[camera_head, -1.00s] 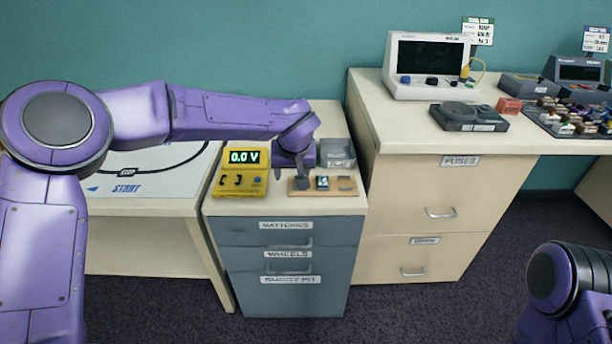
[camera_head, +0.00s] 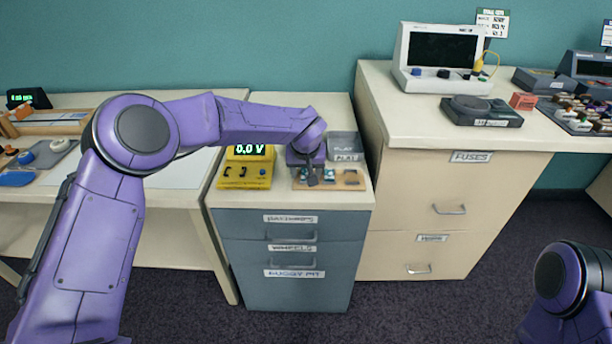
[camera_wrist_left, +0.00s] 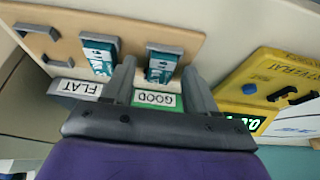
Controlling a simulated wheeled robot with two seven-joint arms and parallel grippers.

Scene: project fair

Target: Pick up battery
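Two teal-and-white batteries sit on a wooden board on top of the drawer cabinet. In the left wrist view one battery (camera_wrist_left: 161,66) lies between my left gripper's fingertips (camera_wrist_left: 158,68), with gaps either side. The other battery (camera_wrist_left: 100,57) is to its left, outside the fingers. In the head view my left gripper (camera_head: 313,178) points down over the board (camera_head: 352,181) and partly hides the batteries. The left gripper is open and empty. Only part of my right arm shows at the lower right; its gripper is out of view.
A yellow tester (camera_head: 246,170) reading 0.0 V stands left of the board. Trays labelled FLAT (camera_wrist_left: 78,88) and GOOD (camera_wrist_left: 155,99) lie beside the board. A taller cream cabinet (camera_head: 450,200) rises close on the right. A low desk is on the left.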

